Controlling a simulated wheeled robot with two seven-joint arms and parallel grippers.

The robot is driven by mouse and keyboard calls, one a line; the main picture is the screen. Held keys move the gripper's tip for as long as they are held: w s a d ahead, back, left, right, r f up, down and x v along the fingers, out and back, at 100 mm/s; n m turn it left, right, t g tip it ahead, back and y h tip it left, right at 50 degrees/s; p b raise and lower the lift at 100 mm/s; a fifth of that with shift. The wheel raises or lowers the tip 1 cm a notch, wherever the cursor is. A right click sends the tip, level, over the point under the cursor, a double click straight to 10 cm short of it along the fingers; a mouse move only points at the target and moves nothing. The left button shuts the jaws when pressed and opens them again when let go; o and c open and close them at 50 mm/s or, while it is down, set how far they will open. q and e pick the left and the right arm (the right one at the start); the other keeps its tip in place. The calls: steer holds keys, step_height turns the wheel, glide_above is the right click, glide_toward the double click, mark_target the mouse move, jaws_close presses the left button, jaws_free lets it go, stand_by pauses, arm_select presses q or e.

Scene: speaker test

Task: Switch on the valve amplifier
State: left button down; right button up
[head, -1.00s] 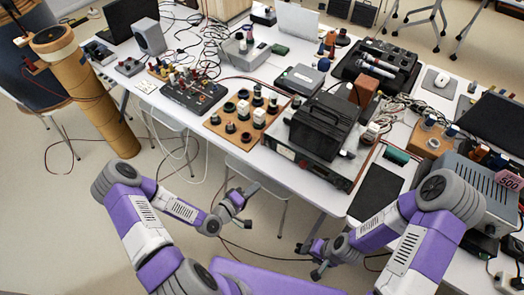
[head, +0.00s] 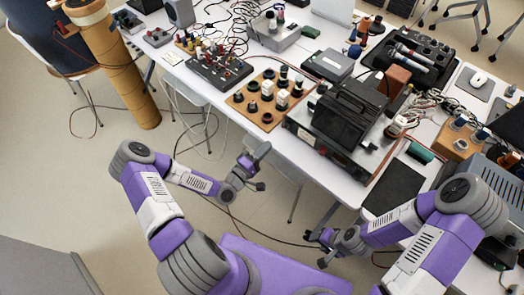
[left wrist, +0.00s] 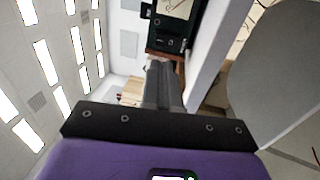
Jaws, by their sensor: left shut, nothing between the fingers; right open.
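No label marks the valve amplifier, and I cannot tell for sure which device it is. One candidate is the wooden-based unit (head: 458,140) with upright cylinders at the right of the table in the head view. My left gripper (head: 262,152) is shut and empty, in front of the table's near edge and apart from everything. Its closed fingers show in the left wrist view (left wrist: 162,85). My right gripper (head: 315,245) is open and empty, low in front of the table, left of the right arm. No switch can be made out.
A black box with a handle (head: 350,108) sits on a wood-sided unit at the table's near edge. A wooden board with knobs (head: 262,112) lies left of it. A dark flat panel (head: 394,187) lies to the right. A tall brown column (head: 122,70) stands at left.

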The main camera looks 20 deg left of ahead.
mark_target(288, 124)
arm_select(q)
steer(key=b+x, duration=0.1)
steer(key=x, duration=0.8)
steer(key=shift+w, duration=0.3)
arm_select(e)
steer(key=shift+f, duration=0.55)
